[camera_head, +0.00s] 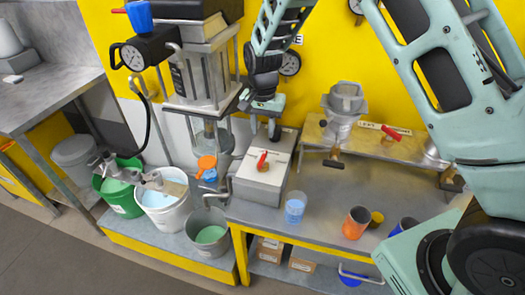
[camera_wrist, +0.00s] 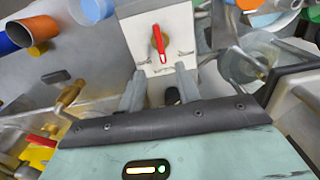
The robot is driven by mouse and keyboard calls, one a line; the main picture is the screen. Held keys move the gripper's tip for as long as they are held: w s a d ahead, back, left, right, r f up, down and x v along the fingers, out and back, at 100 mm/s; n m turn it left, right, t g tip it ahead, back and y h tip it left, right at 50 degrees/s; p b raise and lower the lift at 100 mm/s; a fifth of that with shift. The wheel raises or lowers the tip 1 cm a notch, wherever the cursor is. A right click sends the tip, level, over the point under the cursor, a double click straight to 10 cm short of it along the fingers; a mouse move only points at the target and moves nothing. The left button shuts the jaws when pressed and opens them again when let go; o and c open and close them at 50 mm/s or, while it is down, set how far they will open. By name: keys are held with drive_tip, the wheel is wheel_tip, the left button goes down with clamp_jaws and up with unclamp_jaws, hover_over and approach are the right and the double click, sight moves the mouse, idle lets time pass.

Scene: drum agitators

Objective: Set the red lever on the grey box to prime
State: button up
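The grey box (camera_head: 258,185) stands on the bench in the middle of the head view, with a light plate on its top. Its red lever (camera_head: 262,160) is on the plate. Marks beside the lever are too small to read. My gripper (camera_wrist: 161,80) has its two fingers apart with nothing between them, short of the lever. In the head view my gripper (camera_head: 262,103) hangs behind the box, apart from the lever.
Another red lever (camera_head: 392,132) is on the raised shelf at right. A blue cup (camera_head: 295,207) and orange cup (camera_head: 356,222) stand right of the box. A metal press frame (camera_head: 205,85) stands close at left. Buckets (camera_head: 165,200) are at lower left.

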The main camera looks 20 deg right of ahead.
sight(263, 157)
wheel_tip(263, 157, down, 10)
drive_tip(key=shift+f+p, duration=0.25)
drive_tip(key=shift+p, duration=1)
clamp_jaws()
